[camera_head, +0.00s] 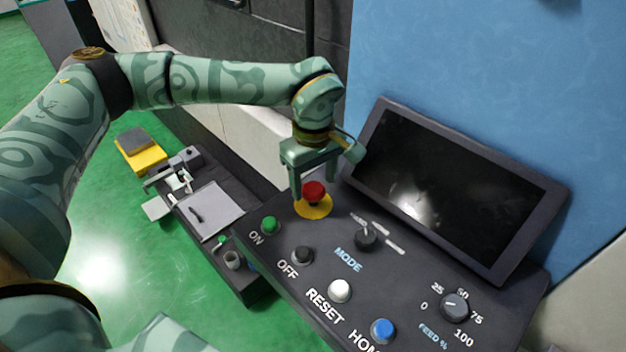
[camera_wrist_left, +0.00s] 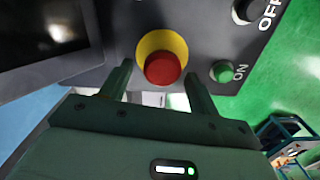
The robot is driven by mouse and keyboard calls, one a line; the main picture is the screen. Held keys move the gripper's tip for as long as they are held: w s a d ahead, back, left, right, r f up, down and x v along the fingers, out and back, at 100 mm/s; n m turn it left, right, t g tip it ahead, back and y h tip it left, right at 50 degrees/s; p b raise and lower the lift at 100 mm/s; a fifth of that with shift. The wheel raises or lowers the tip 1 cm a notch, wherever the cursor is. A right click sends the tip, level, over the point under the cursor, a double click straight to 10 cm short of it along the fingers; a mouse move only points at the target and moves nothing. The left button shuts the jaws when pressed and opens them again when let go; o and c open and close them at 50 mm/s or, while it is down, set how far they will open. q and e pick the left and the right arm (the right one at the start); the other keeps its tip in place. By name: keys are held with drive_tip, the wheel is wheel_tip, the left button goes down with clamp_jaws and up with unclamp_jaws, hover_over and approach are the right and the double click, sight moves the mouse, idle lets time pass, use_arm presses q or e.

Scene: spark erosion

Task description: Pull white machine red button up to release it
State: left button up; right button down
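The red button (camera_head: 314,192) is a mushroom-shaped knob on a yellow disc (camera_head: 313,209) at the upper left of the dark control panel. It also shows in the left wrist view (camera_wrist_left: 162,69), at the top middle. My left gripper (camera_head: 314,190) points down over it with its fingers apart. In the left wrist view the two fingers (camera_wrist_left: 158,80) stand to either side of the red button, with gaps, and nothing is held. The knob's stem is hidden. My right gripper is in neither view.
The panel (camera_head: 330,244) carries a green ON button (camera_head: 269,224), a black OFF button (camera_head: 302,255), a mode knob (camera_head: 366,237), a white RESET button (camera_head: 339,290) and a blue button (camera_head: 383,330). A dark screen (camera_head: 455,190) rises behind. A tool cart (camera_head: 205,211) stands left.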

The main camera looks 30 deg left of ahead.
sight(313, 188)
use_arm(q)
drive_tip(key=shift+s, duration=0.15)
drive_tip(key=shift+f, duration=0.1)
wheel_tip(313, 188, up, 16)
drive_tip(key=p, duration=0.1)
drive_tip(key=shift+r, duration=0.2)
idle(0.5)
